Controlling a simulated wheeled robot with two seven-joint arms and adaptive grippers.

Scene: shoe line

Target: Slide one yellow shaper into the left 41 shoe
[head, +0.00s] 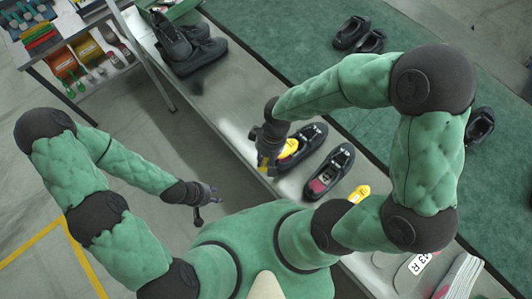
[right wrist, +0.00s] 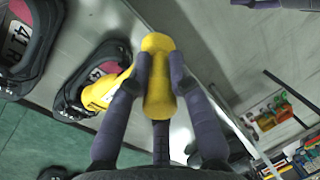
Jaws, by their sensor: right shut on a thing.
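The left 41 shoe (head: 309,138) is black and lies on the grey bench. The matching shoe (head: 331,168) reads 41 R in the right wrist view (right wrist: 20,50) and shows no shaper. My left gripper (head: 208,199) looks open and empty, off the bench.
More yellow (head: 358,194) shows on the bench, partly behind my right arm. Insoles, one marked 43 R (head: 417,264), lie at the bench's near end. Black shoes (head: 187,48) stand at its far end. Other shoes (head: 359,35) lie on the green mat. A shelf (head: 95,60) is at upper left.

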